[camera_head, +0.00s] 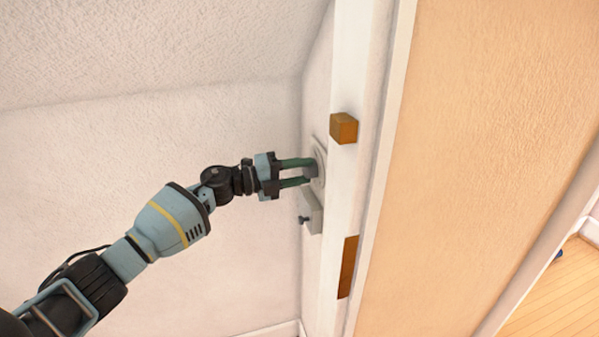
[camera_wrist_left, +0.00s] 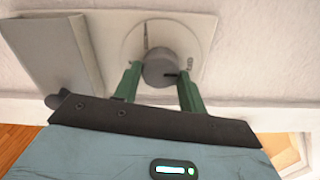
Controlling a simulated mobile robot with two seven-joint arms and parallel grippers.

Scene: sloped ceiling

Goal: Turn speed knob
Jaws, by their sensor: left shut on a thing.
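The speed knob is a grey round knob (camera_wrist_left: 160,68) on a pale dial plate (camera_wrist_left: 205,45) fixed to the wall. In the head view the plate (camera_head: 319,160) shows in part, beside the white trim. My left gripper (camera_wrist_left: 158,78) has its two green fingers on either side of the knob, shut on it. In the head view the left gripper (camera_head: 300,171) reaches in from the left to the plate. A dark mark shows on the knob's right side in the wrist view. My right gripper is not in view.
A grey box (camera_wrist_left: 55,55) with a small dark peg sits beside the plate; the box (camera_head: 312,212) is below the gripper in the head view. A wooden block (camera_head: 344,128) and a brown strip (camera_head: 348,267) are on the white trim. A tan wall (camera_head: 480,150) stands right.

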